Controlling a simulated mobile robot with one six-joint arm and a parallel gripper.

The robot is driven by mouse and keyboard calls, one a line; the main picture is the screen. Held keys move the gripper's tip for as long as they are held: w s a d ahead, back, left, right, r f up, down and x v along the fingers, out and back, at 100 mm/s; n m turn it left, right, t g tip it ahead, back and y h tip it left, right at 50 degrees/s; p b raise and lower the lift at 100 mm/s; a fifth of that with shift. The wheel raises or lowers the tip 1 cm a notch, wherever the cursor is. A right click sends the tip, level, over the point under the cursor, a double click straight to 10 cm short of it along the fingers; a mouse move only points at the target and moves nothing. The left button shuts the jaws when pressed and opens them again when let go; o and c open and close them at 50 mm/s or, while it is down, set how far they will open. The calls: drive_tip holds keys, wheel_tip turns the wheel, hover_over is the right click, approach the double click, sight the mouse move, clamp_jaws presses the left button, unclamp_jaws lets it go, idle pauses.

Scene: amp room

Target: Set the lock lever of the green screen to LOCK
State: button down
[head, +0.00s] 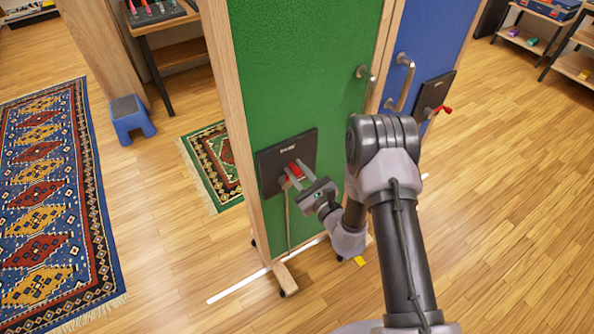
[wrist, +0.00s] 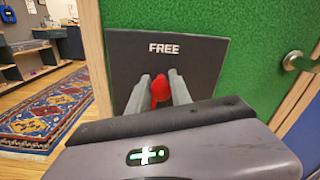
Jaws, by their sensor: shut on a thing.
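The green screen (head: 300,70) stands in a wooden frame in front of me, with a dark plate (head: 308,146) low on it. In the wrist view the plate (wrist: 125,65) reads FREE above the lever. The red lock lever (head: 295,170) is on this plate, and its red end (wrist: 161,88) shows between my fingers. My gripper (head: 292,178) is at the plate, its two grey fingers (wrist: 162,92) shut on the lever. The lower part of the lever is hidden behind my gripper body.
A blue screen (head: 425,50) with its own dark plate and red lever (head: 440,110) stands to the right. A metal handle (head: 366,73) juts from the green screen. A blue stool (head: 132,118) and patterned rug (head: 45,200) lie left.

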drive_tip(key=shift+d+f, duration=0.15)
drive_tip(key=shift+d, duration=0.05)
drive_tip(key=d+m, duration=0.1)
drive_tip(key=m, duration=0.1)
drive_tip(key=w+d+f+m, duration=0.1)
drive_tip(key=shift+w+m, duration=0.2)
drive_tip(key=shift+m, duration=0.2)
wheel_tip(320, 180, down, 6)
drive_tip(key=w+d+m+b, duration=0.1)
drive_tip(key=d+m, duration=0.1)
drive_tip(key=m, duration=0.8)
drive_tip(key=shift+w+d+b, duration=0.35)
drive_tip(key=shift+w+b, duration=0.05)
drive_tip(key=shift+f, duration=0.15)
drive_tip(key=c, duration=1.2)
unclamp_jaws()
